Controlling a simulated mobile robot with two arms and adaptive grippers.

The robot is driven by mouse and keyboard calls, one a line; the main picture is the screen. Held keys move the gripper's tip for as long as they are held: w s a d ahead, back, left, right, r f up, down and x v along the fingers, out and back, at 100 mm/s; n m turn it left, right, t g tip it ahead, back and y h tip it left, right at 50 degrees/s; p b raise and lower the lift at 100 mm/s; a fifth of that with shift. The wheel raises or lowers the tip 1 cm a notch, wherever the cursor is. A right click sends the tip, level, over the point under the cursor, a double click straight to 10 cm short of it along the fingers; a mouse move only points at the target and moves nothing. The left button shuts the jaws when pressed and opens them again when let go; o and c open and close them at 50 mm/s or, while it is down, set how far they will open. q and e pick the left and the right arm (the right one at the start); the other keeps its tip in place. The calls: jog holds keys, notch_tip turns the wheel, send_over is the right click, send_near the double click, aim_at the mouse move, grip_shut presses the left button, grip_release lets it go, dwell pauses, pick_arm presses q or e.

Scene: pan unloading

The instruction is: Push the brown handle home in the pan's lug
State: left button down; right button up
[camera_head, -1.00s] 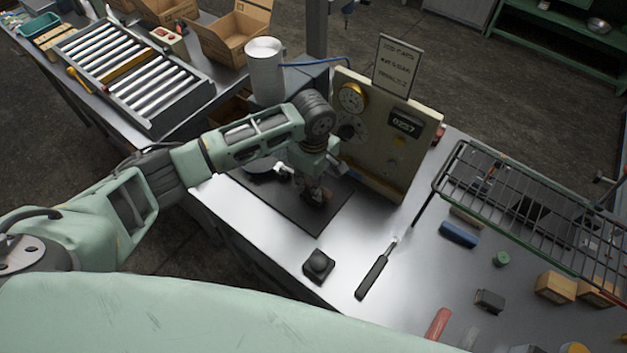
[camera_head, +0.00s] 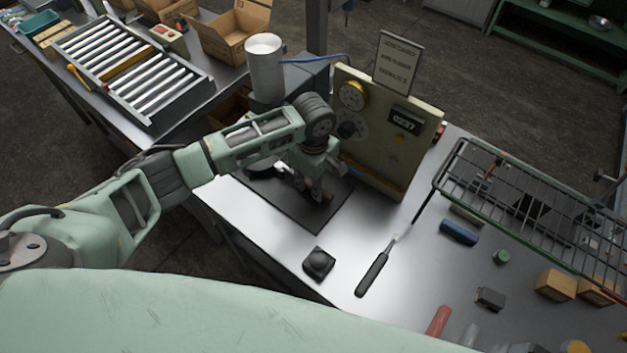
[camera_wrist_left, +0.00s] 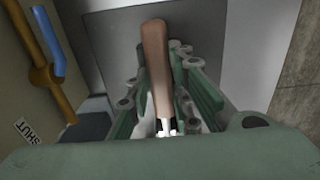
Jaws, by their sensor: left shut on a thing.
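The brown handle (camera_wrist_left: 155,65) shows in the left wrist view, between the fingers of my left gripper (camera_wrist_left: 160,85). The gripper is shut on it. A bright metal piece with dark sides shows at the handle's lower end, and my wrist hides what lies below. In the head view my left gripper (camera_head: 320,190) is low over the dark mat (camera_head: 300,218). A dark round thing, probably the pan (camera_head: 262,169), is partly hidden behind my left arm. I cannot tell how far the handle sits in the lug. My right gripper is not in view.
A panel with dials (camera_head: 385,150) stands close behind the gripper. A black-handled tool (camera_head: 373,275) and a black block with a knob (camera_head: 319,263) lie nearer on the bench. A wire rack (camera_head: 530,200) stands at the right. The bench between is mostly clear.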

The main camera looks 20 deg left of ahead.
pick_arm(q)
jog(key=c, duration=1.5)
grip_release()
notch_tip(320, 180, up, 12)
jog(key=shift+s+f, duration=0.1)
